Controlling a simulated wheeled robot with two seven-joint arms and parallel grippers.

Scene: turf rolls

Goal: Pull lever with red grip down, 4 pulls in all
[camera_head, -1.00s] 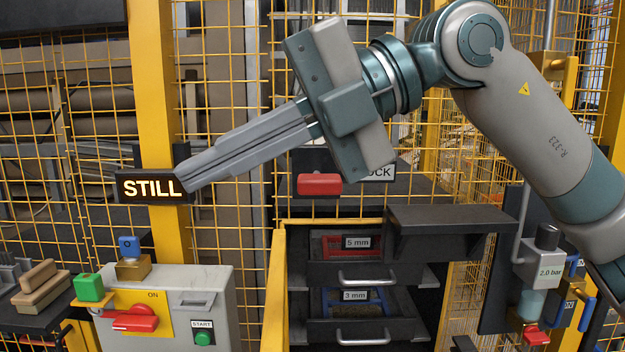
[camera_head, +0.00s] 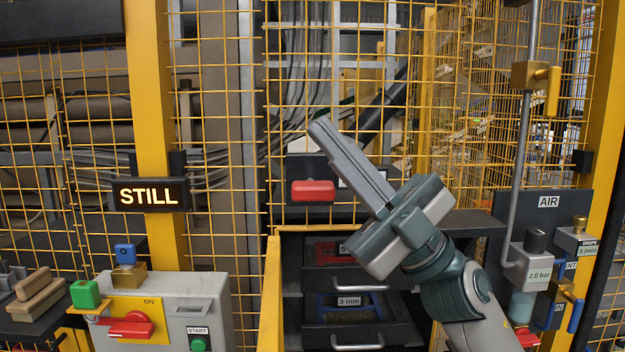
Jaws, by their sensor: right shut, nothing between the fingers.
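A red grip (camera_head: 313,190) sticks out from the front of a dark box (camera_head: 302,166) fixed at the mesh fence, in the middle of the view. It lies level. My right gripper (camera_head: 321,127) is shut and empty, its long grey fingers pointing up and to the left. The fingertips show just above and to the right of the red grip, apart from it in the picture. How far they are in depth I cannot tell. The fingers hide most of the box's label. My left gripper is not in view.
A lit sign (camera_head: 149,195) reads STILL. A grey control box (camera_head: 205,300) with a red ON switch (camera_head: 131,326) and green START button (camera_head: 198,344) stands lower left. Drawers (camera_head: 350,315) sit below the grip. Air fittings (camera_head: 538,262) and pipes are at right.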

